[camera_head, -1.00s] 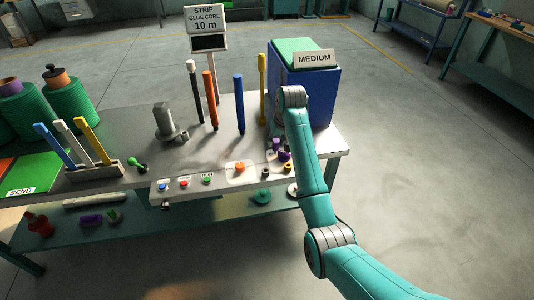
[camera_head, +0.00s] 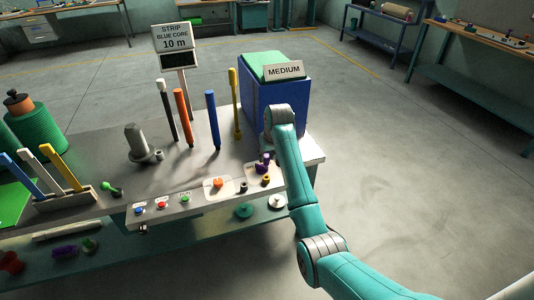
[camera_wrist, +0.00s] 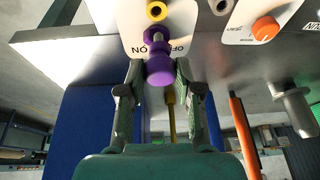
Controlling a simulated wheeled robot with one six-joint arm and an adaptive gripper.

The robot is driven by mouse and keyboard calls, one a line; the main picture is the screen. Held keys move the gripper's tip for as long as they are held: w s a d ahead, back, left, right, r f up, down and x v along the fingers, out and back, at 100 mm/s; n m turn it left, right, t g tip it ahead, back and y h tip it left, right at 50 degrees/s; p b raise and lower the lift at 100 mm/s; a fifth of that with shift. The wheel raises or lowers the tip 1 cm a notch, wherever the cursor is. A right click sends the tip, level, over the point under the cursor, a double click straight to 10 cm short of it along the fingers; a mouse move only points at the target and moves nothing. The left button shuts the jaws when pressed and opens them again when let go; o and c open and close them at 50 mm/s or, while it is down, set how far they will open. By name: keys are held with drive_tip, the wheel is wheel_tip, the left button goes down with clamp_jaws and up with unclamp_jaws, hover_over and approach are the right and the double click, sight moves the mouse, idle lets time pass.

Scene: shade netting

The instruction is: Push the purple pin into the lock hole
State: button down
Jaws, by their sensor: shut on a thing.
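The purple pin (camera_wrist: 159,62) has a round knob end and a collar and shows at the centre of the wrist view. My gripper (camera_wrist: 159,72) is shut on it, with one finger on each side of the knob. The pin's far end meets or nearly meets a white labelled plate (camera_wrist: 130,22) on the bench front; how deep it sits cannot be told. The lock hole itself is not clearly visible. In the head view the purple pin (camera_head: 263,163) is small, beside my arm, which partly hides the gripper.
A yellow ring-shaped piece (camera_wrist: 157,10) sits just beyond the pin. An orange knob (camera_wrist: 265,28) and a grey peg (camera_wrist: 295,105) stand to the right. A blue box (camera_head: 258,98) with a MEDIUM sign stands behind my gripper. Floor right of the bench is clear.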

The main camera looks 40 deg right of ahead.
sight(267, 162)
drive_tip(key=shift+f, duration=2)
drive_tip(key=shift+f, duration=1.7)
idle(0.5)
drive_tip(key=c, duration=0.7)
unclamp_jaws()
drive_tip(key=shift+r, duration=0.1)
drive_tip(key=v, duration=1.2)
drive_tip(key=shift+a, duration=0.1)
